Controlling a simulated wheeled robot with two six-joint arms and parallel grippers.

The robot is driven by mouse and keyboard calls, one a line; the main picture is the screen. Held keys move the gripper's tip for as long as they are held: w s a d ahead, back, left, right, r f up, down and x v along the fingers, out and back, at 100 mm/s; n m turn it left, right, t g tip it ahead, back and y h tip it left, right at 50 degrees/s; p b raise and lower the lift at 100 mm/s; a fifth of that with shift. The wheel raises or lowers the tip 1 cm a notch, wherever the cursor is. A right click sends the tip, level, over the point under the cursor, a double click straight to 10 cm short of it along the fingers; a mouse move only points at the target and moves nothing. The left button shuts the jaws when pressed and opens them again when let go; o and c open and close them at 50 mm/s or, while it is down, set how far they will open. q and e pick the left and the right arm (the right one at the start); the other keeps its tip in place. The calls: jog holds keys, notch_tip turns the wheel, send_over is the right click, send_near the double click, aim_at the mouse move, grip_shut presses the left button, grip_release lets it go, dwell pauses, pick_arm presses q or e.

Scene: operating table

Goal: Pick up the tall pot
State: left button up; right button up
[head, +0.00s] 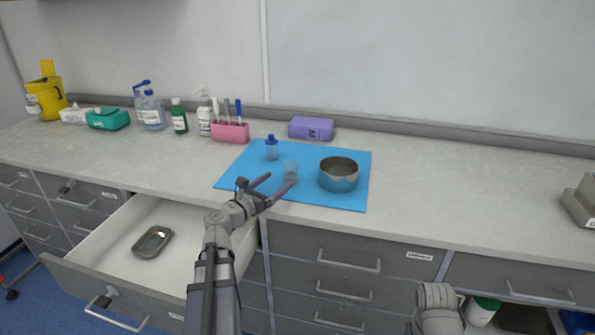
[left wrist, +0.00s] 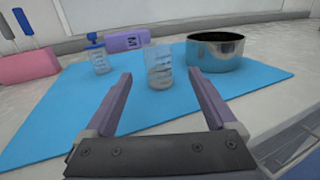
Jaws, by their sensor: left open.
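A shiny round metal pot (head: 339,176) stands upright on the right part of a blue mat (head: 235,178). It is open at the top and also shows at the upper right of the left wrist view (left wrist: 215,55). A small clear cup (head: 291,169) stands on the mat to its left. My left gripper (head: 279,182) is open and empty at the mat's front edge. In the left wrist view the cup (left wrist: 159,70) appears between and beyond the fingertips, with the pot further right. My right gripper is out of view; only part of my right arm shows at the bottom.
A blue-capped bottle (head: 272,149) stands on the mat, left of the cup. A purple box (head: 311,128) and pink holder (head: 230,132) stand behind. An open drawer (head: 100,243) with a metal tray (head: 152,241) is at lower left.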

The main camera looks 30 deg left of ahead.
aim_at(286, 170)
pick_arm(q)
jog(key=shift+w, duration=0.2)
jog(key=shift+w+d+r, duration=0.15)
jog(key=shift+w, duration=1.8)
jog(key=shift+w+d+r, duration=0.1)
jog(key=shift+w+r, duration=0.05)
jog(key=shift+w, duration=1.8)
grip_shut()
jog(key=shift+r+p, duration=0.2)
jog(key=shift+p, duration=0.25)
notch_tip(286, 170, up, 10)
jog(key=p, duration=0.9)
jog(key=shift+f+p, duration=0.2)
jog(key=shift+p, duration=0.1)
